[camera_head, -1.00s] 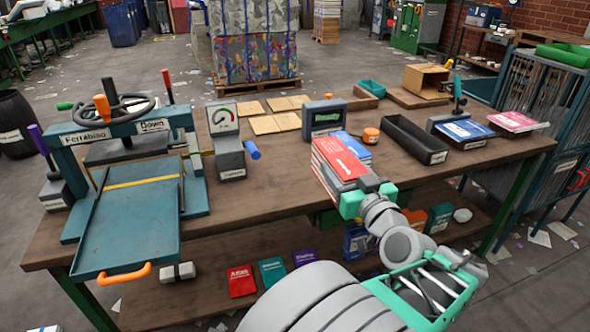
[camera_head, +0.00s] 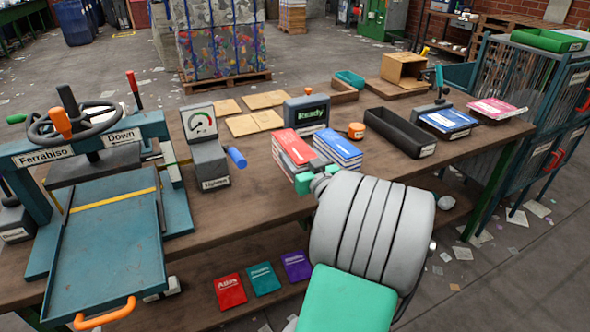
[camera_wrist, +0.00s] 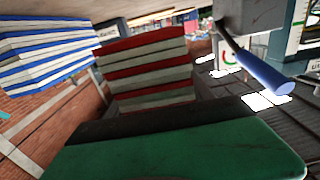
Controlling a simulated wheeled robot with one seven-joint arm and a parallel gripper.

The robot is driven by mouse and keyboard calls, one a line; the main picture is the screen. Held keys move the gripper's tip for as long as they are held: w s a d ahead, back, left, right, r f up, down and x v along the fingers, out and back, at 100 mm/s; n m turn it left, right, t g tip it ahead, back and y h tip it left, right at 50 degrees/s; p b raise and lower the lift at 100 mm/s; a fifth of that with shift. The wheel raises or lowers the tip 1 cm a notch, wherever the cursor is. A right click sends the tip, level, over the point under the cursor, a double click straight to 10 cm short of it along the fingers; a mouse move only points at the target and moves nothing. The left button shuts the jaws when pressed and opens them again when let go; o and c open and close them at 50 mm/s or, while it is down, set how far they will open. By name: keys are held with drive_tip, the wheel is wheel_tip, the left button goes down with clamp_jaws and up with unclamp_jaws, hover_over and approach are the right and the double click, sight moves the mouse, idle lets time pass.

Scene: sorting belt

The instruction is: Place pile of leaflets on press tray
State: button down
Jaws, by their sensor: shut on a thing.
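A pile of red-covered leaflets (camera_head: 292,150) is at the front middle of the bench in the head view. My gripper (camera_head: 312,181) is shut on its near end; whether the pile is clear of the bench top is hard to tell. In the wrist view the pile's red and pale layers (camera_wrist: 148,68) show just beyond a green finger (camera_wrist: 180,150). A blue-covered pile (camera_head: 338,150) stands close to its right. The press tray (camera_head: 108,235), a flat teal plate with an orange handle, lies at the left, empty, under the press marked Ferrabiso.
A gauge block with a blue lever (camera_head: 210,160) stands between the piles and the press. A display reading Ready (camera_head: 307,113) stands behind the piles. A black bin (camera_head: 400,132) and an orange roll (camera_head: 356,130) are to the right.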

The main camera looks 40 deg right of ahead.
drive_tip(key=shift+w+d+f, duration=0.25)
drive_tip(key=shift+w+f, duration=0.15)
drive_tip(key=shift+f, duration=0.1)
drive_tip(key=shift+w+d+f, duration=0.2)
drive_tip(key=shift+w+f, duration=0.2)
drive_tip(key=shift+f, duration=0.05)
drive_tip(key=shift+w+d+f+b, duration=0.1)
drive_tip(key=shift+w+f+b, duration=0.1)
drive_tip(key=shift+f, duration=0.7)
drive_tip(key=shift+w+f+b, duration=0.1)
drive_tip(key=shift+f+b, duration=0.05)
drive_tip(key=shift+f, duration=0.75)
drive_tip(key=shift+f, duration=0.15)
drive_tip(key=shift+c, duration=2)
unclamp_jaws()
drive_tip(key=shift+s, duration=0.1)
